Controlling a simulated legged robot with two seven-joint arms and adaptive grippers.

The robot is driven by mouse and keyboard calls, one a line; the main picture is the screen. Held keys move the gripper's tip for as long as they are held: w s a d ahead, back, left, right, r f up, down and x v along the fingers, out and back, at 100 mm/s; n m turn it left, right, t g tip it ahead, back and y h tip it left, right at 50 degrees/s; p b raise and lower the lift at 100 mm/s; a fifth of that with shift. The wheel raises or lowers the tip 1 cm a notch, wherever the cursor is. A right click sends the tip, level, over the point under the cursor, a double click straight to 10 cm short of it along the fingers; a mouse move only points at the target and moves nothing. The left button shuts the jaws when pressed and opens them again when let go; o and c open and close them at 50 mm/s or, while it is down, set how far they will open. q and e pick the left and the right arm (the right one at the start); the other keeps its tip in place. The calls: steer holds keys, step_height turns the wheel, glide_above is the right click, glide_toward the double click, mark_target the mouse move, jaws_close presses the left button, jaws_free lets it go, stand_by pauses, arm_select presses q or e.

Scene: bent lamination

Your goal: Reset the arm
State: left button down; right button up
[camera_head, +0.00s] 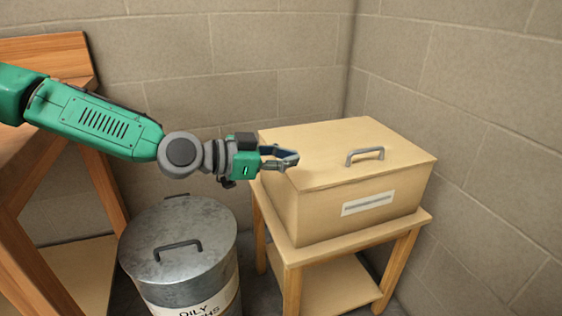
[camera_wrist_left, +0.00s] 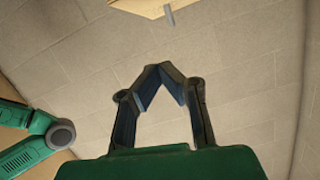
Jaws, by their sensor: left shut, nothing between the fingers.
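My left arm comes in from the left in the head view. My left gripper (camera_head: 293,160) is shut and empty, in front of the left part of a tan lidded box (camera_head: 350,210). It also shows in the left wrist view (camera_wrist_left: 159,68), its two fingertips meeting. I cannot tell whether it touches the box. The box lid is closed and has a grey handle (camera_head: 365,155). My right gripper is not in view.
A wooden stand (camera_head: 420,217) holds the box. A grey metal bin (camera_head: 205,228) with a closed, handled lid stands left of it. A wooden bench (camera_head: 75,50) is at the far left. Block walls (camera_head: 240,60) close the corner behind.

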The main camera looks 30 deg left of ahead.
arm_select(q)
steer(key=s+d+f+n+g+y+p, duration=0.2)
steer(key=s+d+f+n+g+p, duration=0.15)
steer(key=s+f, duration=0.5)
steer(key=s+d+f+n+g+y+p, duration=0.2)
steer(key=s+f+g+p, duration=0.15)
steer(key=s+f, duration=0.5)
steer(key=s+a+f+n+g+y+p, duration=0.2)
steer(key=s+a+f+y, duration=0.1)
steer(key=s, duration=0.4)
steer(key=s+a+f+n+g+y+p, duration=0.2)
steer(key=s+a, duration=0.3)
steer(key=s, duration=0.3)
steer(key=shift+s+a+f+y, duration=0.2)
steer(key=shift+a+f+y, duration=0.2)
steer(key=shift+f, duration=0.4)
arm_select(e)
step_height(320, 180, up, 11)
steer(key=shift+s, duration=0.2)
arm_select(q)
steer(key=shift+d, duration=0.2)
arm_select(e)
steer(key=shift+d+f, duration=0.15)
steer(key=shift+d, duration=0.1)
arm_select(q)
steer(key=shift+a, duration=0.1)
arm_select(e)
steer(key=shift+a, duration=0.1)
